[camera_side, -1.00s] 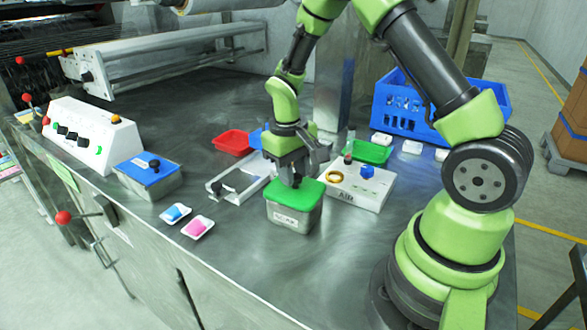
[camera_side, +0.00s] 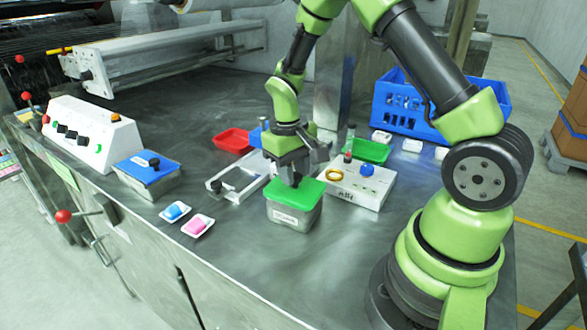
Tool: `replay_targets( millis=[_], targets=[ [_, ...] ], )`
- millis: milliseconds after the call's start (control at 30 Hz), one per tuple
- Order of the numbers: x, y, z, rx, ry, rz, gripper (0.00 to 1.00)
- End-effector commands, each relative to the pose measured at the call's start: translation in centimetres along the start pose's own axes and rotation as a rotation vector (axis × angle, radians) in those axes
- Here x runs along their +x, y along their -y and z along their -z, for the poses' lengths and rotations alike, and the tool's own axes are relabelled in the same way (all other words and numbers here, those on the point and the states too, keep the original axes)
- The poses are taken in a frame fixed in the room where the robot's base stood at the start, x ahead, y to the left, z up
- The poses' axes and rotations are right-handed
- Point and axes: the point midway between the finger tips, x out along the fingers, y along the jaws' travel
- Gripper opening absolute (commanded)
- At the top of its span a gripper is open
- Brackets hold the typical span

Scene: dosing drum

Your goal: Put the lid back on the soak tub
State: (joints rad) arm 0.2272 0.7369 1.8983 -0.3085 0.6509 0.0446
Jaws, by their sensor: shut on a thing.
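My gripper (camera_side: 296,180) points down over the green lid (camera_side: 307,192) and is shut on its knob, which the fingers mostly hide. The green lid lies level over the mouth of a grey metal tub (camera_side: 313,216) with a white label on its front. No clear gap shows between lid and rim, but I cannot tell whether the lid is fully seated. The label on the front tub is too small to read.
A white box (camera_side: 372,193) with a gold ring and blue knob stands close right of the tub. A white frame (camera_side: 228,190) lies at its left. Red (camera_side: 231,140) and green (camera_side: 371,152) trays and a blue crate (camera_side: 412,123) are behind.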

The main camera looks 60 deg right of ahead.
Motion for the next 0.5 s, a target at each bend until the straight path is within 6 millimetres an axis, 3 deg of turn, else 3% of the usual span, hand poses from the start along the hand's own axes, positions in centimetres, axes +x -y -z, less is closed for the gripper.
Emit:
replay_targets(
  millis=[500],
  targets=[
    [0.46, 0.03, 0.0, 0.001, 0.001, 0.0, 0.07]
  ],
)
